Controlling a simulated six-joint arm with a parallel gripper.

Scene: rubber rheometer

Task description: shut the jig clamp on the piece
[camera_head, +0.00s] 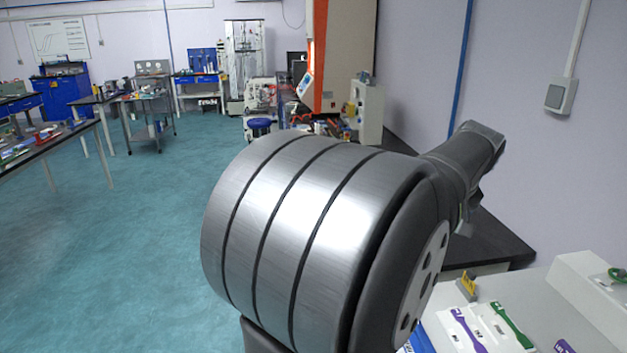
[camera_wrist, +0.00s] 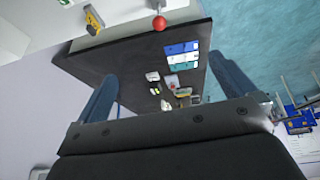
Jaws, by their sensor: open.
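My gripper (camera_wrist: 162,70) shows in the wrist view as two blue-grey fingers set wide apart, open with nothing between them. Beyond the fingers is a black bench top (camera_wrist: 140,52) with several small pale items (camera_wrist: 172,82) on it. They are too small to tell whether the jig clamp or the piece is among them. A yellow-and-grey part (camera_wrist: 93,20) sits on a white surface at the top left. In the head view my arm fills the middle and hides much of the bench; I cannot make out the clamp there.
A red ball knob (camera_wrist: 159,22) stands at the bench's edge in the wrist view, near a panel with blue, white and teal bands (camera_wrist: 181,55). In the head view, a white unit with purple and green tools (camera_head: 512,325) is at lower right. Open floor (camera_head: 130,240) lies left.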

